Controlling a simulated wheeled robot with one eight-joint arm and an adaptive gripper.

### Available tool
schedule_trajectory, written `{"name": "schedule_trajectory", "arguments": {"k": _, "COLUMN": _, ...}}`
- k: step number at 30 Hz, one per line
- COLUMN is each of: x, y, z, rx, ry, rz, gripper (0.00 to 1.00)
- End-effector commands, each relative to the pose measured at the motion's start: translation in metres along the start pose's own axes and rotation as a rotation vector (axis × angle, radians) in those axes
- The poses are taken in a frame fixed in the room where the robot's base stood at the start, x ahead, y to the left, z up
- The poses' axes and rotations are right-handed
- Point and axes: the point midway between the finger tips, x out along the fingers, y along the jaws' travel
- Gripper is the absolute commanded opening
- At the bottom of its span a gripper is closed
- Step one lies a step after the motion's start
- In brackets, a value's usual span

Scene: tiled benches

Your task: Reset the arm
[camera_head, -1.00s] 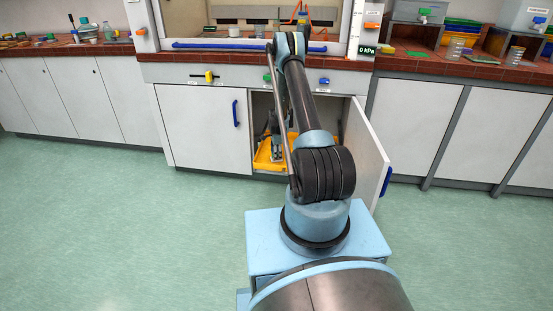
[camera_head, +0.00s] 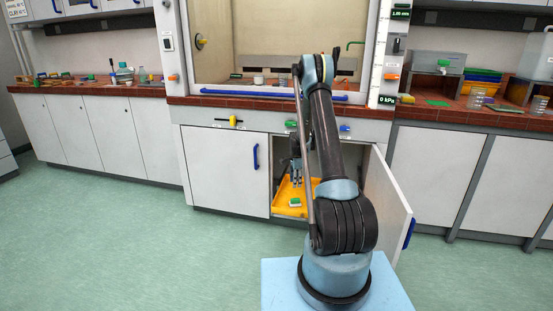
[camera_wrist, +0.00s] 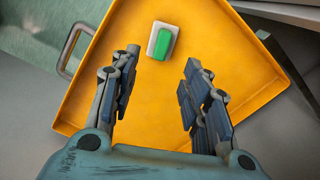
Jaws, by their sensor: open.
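My gripper (camera_wrist: 155,90) is open and empty in the wrist view, its two fingers spread above a yellow tray (camera_wrist: 95,80). A small green and white block (camera_wrist: 162,41) lies in the tray, beyond the fingertips and apart from them. In the head view my gripper (camera_head: 297,180) points down at the opening of the cupboard under the fume hood, above the tray (camera_head: 282,204). My arm partly hides the cupboard opening.
The cupboard's right door (camera_head: 388,205) stands open beside my arm, with a blue handle (camera_head: 409,233). The left door (camera_head: 220,172) is shut. A raised fume hood and cluttered benchtop (camera_head: 430,113) lie above. The green floor (camera_head: 130,255) at left is clear.

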Motion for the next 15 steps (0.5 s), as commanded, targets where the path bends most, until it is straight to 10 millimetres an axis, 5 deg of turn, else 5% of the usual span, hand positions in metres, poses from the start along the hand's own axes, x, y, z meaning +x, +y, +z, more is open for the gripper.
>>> {"name": "schedule_trajectory", "arguments": {"k": 15, "x": -0.146, "y": 0.063, "z": 0.007, "rx": -0.257, "ry": 0.009, "rz": -0.033, "gripper": 0.43}}
